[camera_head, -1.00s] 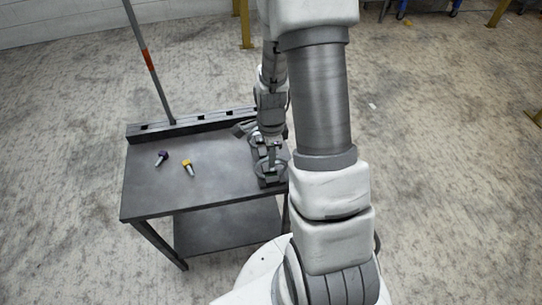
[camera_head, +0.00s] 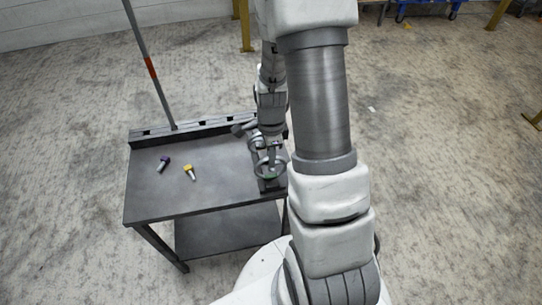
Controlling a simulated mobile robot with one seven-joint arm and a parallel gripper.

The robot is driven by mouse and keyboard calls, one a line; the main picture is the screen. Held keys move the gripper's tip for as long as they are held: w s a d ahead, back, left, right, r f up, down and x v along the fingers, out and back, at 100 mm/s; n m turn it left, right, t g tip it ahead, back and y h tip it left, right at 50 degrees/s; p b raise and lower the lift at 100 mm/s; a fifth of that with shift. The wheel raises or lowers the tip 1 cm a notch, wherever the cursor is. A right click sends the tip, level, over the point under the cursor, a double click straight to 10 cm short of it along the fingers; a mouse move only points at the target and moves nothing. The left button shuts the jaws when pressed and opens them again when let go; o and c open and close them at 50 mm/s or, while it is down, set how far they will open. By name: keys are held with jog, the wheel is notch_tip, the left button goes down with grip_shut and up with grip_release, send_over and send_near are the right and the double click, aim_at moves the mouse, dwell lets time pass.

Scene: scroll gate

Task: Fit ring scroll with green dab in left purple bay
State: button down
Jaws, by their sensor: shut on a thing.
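My gripper (camera_head: 269,150) is at the right end of the dark table, partly hidden by my own arm. It is shut on a grey ring-shaped scroll (camera_head: 257,168), with a small green dab (camera_head: 269,177) low on it. The scroll is at or just above a dark block (camera_head: 268,187) near the table's right edge; I cannot tell whether they touch. A purple-topped piece (camera_head: 165,161) lies on the left of the table, and a yellow-topped piece (camera_head: 188,170) lies to its right. I cannot make out a purple bay.
A dark rail (camera_head: 200,129) with several notches runs along the table's back edge. A grey pole (camera_head: 142,48) with an orange band rises behind it. The middle and front of the tabletop (camera_head: 200,200) are clear. A lower shelf (camera_head: 225,232) is empty.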

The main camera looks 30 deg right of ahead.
jog(key=shift+r+p, duration=3.45)
jog(key=shift+r, duration=1)
jog(key=shift+a+f, duration=0.1)
